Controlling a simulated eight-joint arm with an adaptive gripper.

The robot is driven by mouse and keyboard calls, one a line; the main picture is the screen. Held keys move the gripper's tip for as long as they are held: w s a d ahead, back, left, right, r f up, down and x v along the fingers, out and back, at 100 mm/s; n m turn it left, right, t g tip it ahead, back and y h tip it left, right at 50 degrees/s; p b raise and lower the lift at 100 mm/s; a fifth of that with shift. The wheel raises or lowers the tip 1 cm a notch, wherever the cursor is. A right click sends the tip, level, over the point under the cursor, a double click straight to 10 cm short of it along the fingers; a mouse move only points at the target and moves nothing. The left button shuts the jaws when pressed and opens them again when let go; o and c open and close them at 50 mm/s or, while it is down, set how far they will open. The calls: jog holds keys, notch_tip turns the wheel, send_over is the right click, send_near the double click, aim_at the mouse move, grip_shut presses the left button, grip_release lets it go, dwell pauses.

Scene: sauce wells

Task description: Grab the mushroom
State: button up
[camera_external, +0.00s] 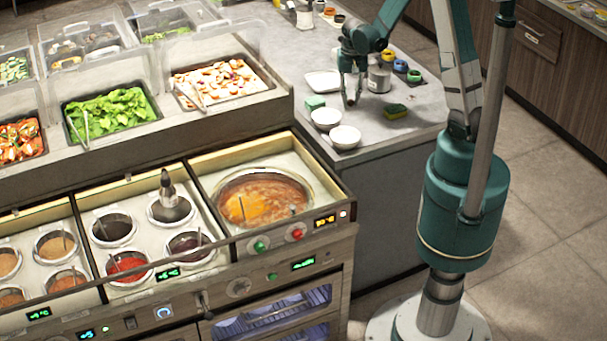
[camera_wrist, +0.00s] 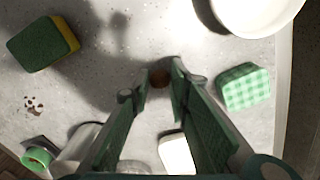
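My gripper (camera_external: 352,102) points down over the grey counter, beside the white bowls. In the wrist view its two fingers (camera_wrist: 160,72) come close together around a small brown round thing, which looks like the mushroom (camera_wrist: 159,78). The fingertips appear to touch it on both sides, so the gripper looks shut on it. Its height above the counter is hard to judge. A shadow with a rounded end falls on the counter beyond the tips.
Two white bowls (camera_external: 345,137) stand near the counter edge. A green sponge (camera_external: 315,102) and a green-yellow sponge (camera_external: 396,111) lie on either side of my gripper. A metal can (camera_external: 379,78) and a white dish (camera_external: 322,82) stand close behind. A soup pot (camera_external: 262,207) sits in the stove at front left.

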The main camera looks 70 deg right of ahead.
aim_at(351, 99)
jog(key=shift+r+p, duration=0.4)
jog(key=shift+r, duration=3.85)
jog(key=shift+w+d, duration=0.1)
jog(key=shift+w, duration=0.05)
